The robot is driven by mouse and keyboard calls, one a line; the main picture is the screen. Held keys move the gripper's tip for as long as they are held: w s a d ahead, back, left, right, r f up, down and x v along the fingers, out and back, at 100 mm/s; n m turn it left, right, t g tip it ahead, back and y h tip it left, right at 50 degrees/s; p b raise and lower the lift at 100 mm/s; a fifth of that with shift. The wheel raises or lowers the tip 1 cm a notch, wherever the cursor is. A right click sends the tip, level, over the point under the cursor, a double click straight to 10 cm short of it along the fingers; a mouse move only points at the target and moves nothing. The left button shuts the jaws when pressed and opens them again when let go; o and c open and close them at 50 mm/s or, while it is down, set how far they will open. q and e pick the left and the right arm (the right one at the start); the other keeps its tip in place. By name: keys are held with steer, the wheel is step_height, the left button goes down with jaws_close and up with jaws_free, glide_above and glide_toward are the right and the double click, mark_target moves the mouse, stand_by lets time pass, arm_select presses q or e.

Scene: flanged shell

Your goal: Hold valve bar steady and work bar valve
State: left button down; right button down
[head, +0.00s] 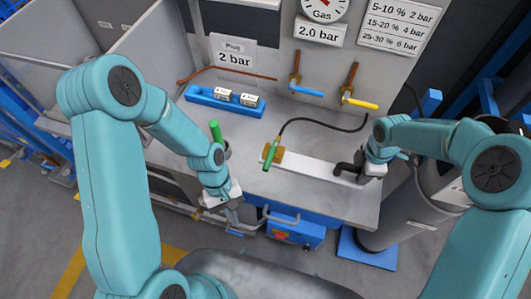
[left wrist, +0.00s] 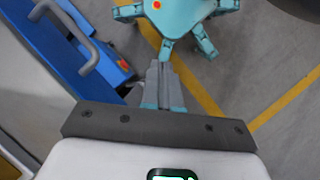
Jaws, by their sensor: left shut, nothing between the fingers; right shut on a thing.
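The valve bar (head: 310,168) is a long white bar lying on the grey bench. A brass valve block (head: 273,154) with a green handle (head: 269,152) sits at its left end, and a dark hose runs from there. My right gripper (head: 346,171) is at the bar's right end, its dark fingers shut on the bar; the exact contact is hard to see. My left gripper (head: 235,218) is shut and empty at the bench's front edge, left of the valve and apart from it. In the left wrist view its closed fingers (left wrist: 160,88) point over the floor.
A blue tray (head: 224,98) with small labelled blocks lies at the back. Blue-handled (head: 305,90) and yellow-handled (head: 360,102) pipe valves are on the panel. A green upright item (head: 214,130) is near my left arm.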

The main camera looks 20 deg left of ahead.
mark_target(270, 157)
arm_select(q)
steer(key=w+a+r+n+t+h, duration=0.1)
steer(key=w+a+r+n, duration=0.1)
steer(key=w+r, duration=0.3)
steer(key=w+a+r+n+t+h, duration=0.1)
steer(key=w+a+r+n, duration=0.2)
steer(key=r, duration=0.4)
steer(key=w+a+r+n+t+h, duration=0.1)
steer(key=w+a+r+n+h, duration=0.1)
steer(key=w+r+n, duration=0.3)
steer(key=shift+w+a+r+t, duration=0.4)
steer(key=shift+w+a+r, duration=0.35)
steer(key=shift+w, duration=0.25)
steer(key=shift+d, duration=0.1)
steer(key=d+r+x, duration=0.1)
steer(key=x, duration=1.2)
steer(key=shift+d+r, duration=0.2)
steer(key=shift+d, duration=0.2)
